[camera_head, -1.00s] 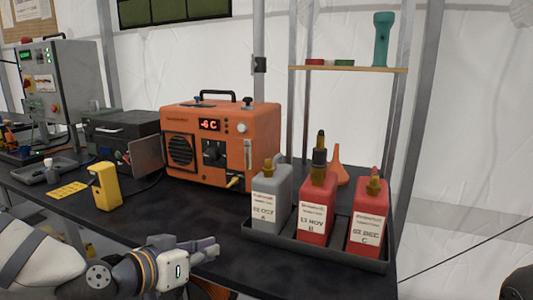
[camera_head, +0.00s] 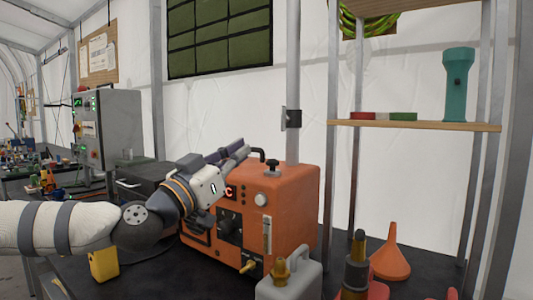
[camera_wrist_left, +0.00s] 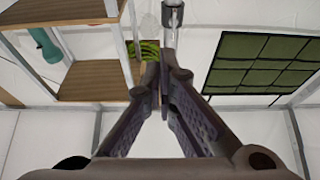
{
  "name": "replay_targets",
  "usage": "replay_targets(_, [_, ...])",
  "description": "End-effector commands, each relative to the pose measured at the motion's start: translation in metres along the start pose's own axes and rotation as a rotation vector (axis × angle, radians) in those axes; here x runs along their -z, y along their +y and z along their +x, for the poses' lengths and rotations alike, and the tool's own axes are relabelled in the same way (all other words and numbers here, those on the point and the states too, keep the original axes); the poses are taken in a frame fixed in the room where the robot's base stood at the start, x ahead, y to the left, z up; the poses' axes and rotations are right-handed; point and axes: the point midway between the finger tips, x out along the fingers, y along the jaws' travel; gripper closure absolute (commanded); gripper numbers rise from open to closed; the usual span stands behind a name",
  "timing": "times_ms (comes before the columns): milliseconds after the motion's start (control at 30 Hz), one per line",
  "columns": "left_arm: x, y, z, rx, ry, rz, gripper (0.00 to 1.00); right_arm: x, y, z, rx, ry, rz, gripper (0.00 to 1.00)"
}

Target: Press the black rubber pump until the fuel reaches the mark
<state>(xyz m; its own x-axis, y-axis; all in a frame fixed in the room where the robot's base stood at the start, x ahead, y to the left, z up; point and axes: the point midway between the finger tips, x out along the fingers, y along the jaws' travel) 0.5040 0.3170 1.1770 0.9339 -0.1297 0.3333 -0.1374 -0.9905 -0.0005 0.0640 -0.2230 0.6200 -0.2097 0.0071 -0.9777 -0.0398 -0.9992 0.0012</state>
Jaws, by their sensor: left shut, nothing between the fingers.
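The orange heater (camera_head: 290,205) stands on the dark table in the head view. A black knob-like part (camera_head: 272,167), which may be the rubber pump, stands on its top. A narrow upright gauge (camera_head: 267,235) is on its front; I cannot make out a fuel level or mark. My left gripper (camera_head: 243,148) is shut and empty, just left of the black part and apart from it in the picture. It hides the heater's upper left and part of the display. In the left wrist view its fingers (camera_wrist_left: 162,85) meet, with no pump visible.
A grey bottle (camera_head: 290,280) and an orange funnel (camera_head: 391,252) stand right of the heater's front. A shelf (camera_head: 415,124) holds a teal flashlight (camera_head: 458,85). A yellow device (camera_head: 104,264) lies below my arm. A tent pole (camera_head: 293,75) rises behind the heater.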

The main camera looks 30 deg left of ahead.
Motion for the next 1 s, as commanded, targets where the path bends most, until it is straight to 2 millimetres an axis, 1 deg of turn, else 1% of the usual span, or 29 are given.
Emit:
replay_targets(133, [-0.009, 0.000, 0.020, -0.001, -0.011, 0.003, 1.00, -0.008, 0.001, 0.013, -0.002, -0.039, 0.000, 0.60])
replay_targets(233, [-0.012, 0.000, 0.042, -0.001, -0.015, 0.003, 1.00, -0.014, 0.001, 0.023, -0.003, -0.067, 0.000, 0.60])
replay_targets(500, [-0.009, 0.001, 0.100, -0.001, -0.010, 0.000, 1.00, -0.024, 0.001, 0.038, -0.005, -0.110, -0.001, 0.60])
replay_targets(600, [-0.026, 0.000, 0.093, 0.001, -0.011, -0.005, 1.00, -0.026, 0.002, 0.042, -0.006, -0.121, -0.001, 0.60])
replay_targets(700, [-0.035, 0.001, 0.088, -0.001, -0.008, -0.003, 1.00, -0.028, 0.002, 0.045, -0.006, -0.128, -0.001, 0.60])
replay_targets(800, [-0.039, 0.000, 0.086, 0.000, -0.005, -0.003, 1.00, -0.029, 0.002, 0.046, -0.006, -0.131, -0.002, 0.60])
replay_targets(1000, [-0.039, 0.001, 0.085, -0.001, -0.001, -0.001, 1.00, -0.029, 0.002, 0.046, -0.006, -0.130, -0.002, 0.60])
